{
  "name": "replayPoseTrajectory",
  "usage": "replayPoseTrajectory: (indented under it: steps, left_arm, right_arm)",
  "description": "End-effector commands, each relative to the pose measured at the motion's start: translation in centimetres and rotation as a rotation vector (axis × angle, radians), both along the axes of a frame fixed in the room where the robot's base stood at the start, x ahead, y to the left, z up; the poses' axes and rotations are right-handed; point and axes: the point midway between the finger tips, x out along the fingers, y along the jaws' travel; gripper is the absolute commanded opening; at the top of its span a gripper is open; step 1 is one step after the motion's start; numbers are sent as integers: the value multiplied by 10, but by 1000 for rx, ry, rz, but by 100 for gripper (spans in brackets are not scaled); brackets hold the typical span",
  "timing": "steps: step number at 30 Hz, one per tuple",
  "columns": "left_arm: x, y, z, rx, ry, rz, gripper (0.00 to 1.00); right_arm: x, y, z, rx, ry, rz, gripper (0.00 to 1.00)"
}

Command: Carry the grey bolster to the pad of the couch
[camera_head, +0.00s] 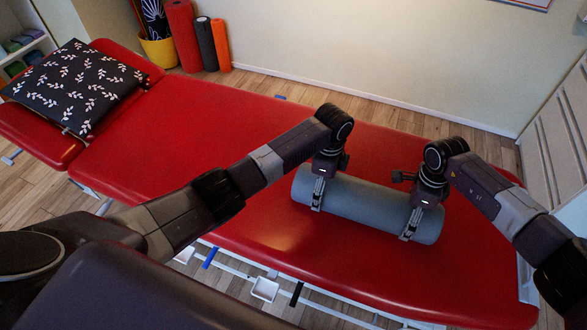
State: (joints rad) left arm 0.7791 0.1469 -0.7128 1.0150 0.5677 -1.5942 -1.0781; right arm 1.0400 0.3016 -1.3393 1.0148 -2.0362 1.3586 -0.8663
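The grey bolster (366,207) is a smooth cylinder. It lies lengthwise over the right part of the red pad of the couch (205,130), at or very close to its surface. My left gripper (318,194) is on the bolster near its left end, from above. My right gripper (411,222) is on it near its right end. Each shows a finger against the near side of the bolster; the far fingers are hidden behind it. Both look shut on it. Whether the underside touches the pad is hard to tell.
A black cushion with white leaves (75,85) lies on the couch's raised head end at the left. Rolled mats (184,35) and a yellow basket (159,51) stand by the wall. A slatted pale panel (560,130) is at the right. The middle of the pad is bare.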

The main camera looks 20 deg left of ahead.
Motion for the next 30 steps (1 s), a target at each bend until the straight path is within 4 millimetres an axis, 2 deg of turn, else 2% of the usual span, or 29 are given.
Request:
replayPoseTrajectory:
  steps: [1, 3, 14, 17, 30]
  left_arm:
    - [0, 1, 1, 1, 0, 1, 92]
    - [0, 1, 1, 1, 0, 1, 100]
    - [0, 0, 5, -1, -1, -1, 100]
    - [1, 0, 16, -2, -4, 0, 100]
    - [1, 0, 103, -1, -4, 0, 100]
  right_arm:
    - [0, -1, 1, -1, 0, -1, 92]
    - [0, -1, 1, -1, 0, -1, 100]
    - [0, 0, 1, 1, 0, 0, 100]
    - [0, 0, 1, 1, 0, 0, 100]
    - [0, 1, 1, 1, 0, 0, 100]
